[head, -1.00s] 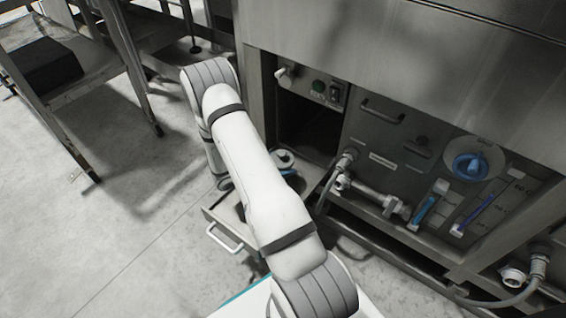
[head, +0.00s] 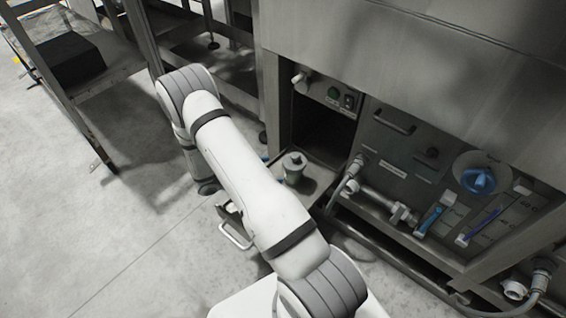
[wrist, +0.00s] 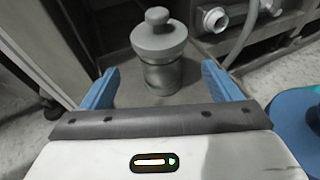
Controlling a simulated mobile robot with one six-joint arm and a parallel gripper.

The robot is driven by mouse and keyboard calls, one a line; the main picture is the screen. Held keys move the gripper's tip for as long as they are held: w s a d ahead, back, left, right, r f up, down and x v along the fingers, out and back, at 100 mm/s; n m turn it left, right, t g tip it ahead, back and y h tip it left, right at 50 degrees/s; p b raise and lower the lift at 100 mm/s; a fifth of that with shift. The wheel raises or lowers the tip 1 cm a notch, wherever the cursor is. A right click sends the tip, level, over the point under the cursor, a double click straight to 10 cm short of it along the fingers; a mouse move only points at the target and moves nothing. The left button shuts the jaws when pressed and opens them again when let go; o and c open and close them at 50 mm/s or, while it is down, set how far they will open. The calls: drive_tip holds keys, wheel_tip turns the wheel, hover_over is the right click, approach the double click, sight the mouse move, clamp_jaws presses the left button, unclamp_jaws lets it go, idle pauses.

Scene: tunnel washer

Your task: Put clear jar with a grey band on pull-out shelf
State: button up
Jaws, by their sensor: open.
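The clear jar with a grey band and a grey knobbed lid (wrist: 160,50) stands upright in the wrist view. It also shows just right of my arm in the head view (head: 294,166), standing on the pull-out shelf (head: 312,187). My gripper (wrist: 159,73) is open, with its blue fingers apart and nothing held between them. The jar is ahead of the fingers, in line with the gap. In the head view my arm covers part of the shelf and most of the gripper.
A dark opening (head: 322,130) lies behind the jar. Right of it, a panel carries a blue knob (head: 477,180), pipes and a grey hose (head: 340,190). A metal rack (head: 85,75) stands left; floor between is clear.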

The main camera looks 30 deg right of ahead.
drive_tip(key=s+a+r+m+y, duration=0.4)
drive_tip(key=s+r+m+y, duration=0.1)
drive_tip(key=r, duration=0.5)
drive_tip(key=s+a+r+m+t+y, duration=0.1)
drive_tip(key=s+a+r+m+y, duration=0.3)
drive_tip(key=s+r+m, duration=0.2)
drive_tip(key=s+a+r+m+t+y, duration=0.1)
drive_tip(key=s+a+r+m+y, duration=0.4)
drive_tip(key=r, duration=0.8)
drive_tip(key=s+m, duration=0.1)
drive_tip(key=s, duration=0.2)
drive_tip(key=shift+s+r+y, duration=0.2)
drive_tip(key=shift+r+y, duration=0.1)
